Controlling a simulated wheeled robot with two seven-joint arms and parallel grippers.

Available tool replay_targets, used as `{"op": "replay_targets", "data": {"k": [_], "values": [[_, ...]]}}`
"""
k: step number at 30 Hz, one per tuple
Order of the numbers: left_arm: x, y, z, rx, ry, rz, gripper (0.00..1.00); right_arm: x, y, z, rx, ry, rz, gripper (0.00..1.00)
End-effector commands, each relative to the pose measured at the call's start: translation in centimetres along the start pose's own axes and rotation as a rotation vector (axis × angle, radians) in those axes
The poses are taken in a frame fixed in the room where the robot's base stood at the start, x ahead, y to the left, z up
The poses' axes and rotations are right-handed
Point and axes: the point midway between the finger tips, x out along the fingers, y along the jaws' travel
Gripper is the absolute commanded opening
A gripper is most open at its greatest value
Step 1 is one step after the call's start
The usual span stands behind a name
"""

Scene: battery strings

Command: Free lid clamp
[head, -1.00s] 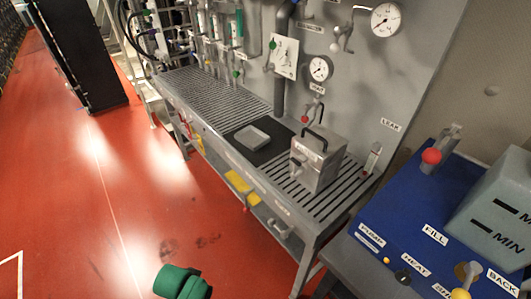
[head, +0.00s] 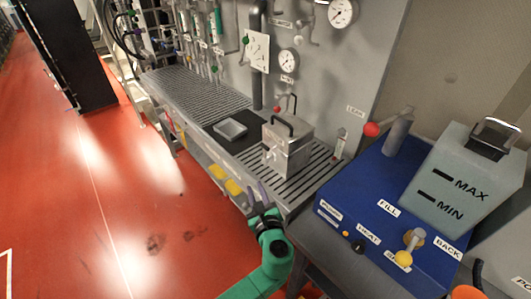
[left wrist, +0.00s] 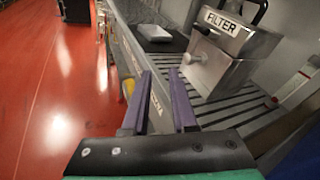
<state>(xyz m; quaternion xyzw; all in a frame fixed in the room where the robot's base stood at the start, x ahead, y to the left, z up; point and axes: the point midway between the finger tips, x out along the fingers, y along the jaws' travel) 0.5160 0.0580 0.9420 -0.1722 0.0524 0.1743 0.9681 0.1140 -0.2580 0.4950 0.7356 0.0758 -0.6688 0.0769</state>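A grey metal box (head: 287,150) with a dark carrying handle on its lid stands on the slatted bench. In the left wrist view this box (left wrist: 222,68) bears the label FILTER. A small grey clamp-like fitting (left wrist: 192,58) sticks out from its front left side; its exact state is too small to tell. My left gripper (head: 258,194) is open and empty at the bench's front edge, in front of and below the box, touching nothing I can make out. Its two purple fingers (left wrist: 158,82) point toward the bench. An orange part at the bottom right may belong to my right arm.
A shallow grey tray (head: 230,130) lies on a dark mat left of the box. Behind rises a panel with gauges and valves. A blue unit (head: 372,215) with a MAX/MIN tank stands right. The red floor at left is clear.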

Motion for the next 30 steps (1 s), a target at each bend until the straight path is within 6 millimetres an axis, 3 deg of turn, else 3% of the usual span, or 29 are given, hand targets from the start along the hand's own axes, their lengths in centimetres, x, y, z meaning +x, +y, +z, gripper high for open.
{"op": "replay_targets", "data": {"k": [1,4,8,21,25,30], "values": [[-0.2,-2.2,0.0,0.146,-0.061,-0.073,0.26,0.0,0.1,0.2,0.001,-0.003,0.002,0.5],[-0.7,-4.6,-0.2,0.323,-0.136,-0.155,0.26,0.1,0.3,0.2,0.002,-0.004,0.004,0.5],[0.7,-5.1,-0.4,0.344,-0.147,-0.162,0.26,1.1,0.3,0.3,0.002,-0.004,0.005,0.5],[11.5,-6.8,0.5,0.337,-0.144,-0.159,0.26,7.8,0.3,0.9,0.002,-0.004,0.005,0.5],[13.0,-7.2,1.0,0.337,-0.142,-0.159,0.26,8.6,0.2,1.0,0.001,-0.003,0.005,0.5],[13.3,-7.3,1.4,0.336,-0.14,-0.159,0.26,8.4,0.2,0.9,0.001,-0.003,0.004,0.5]]}}
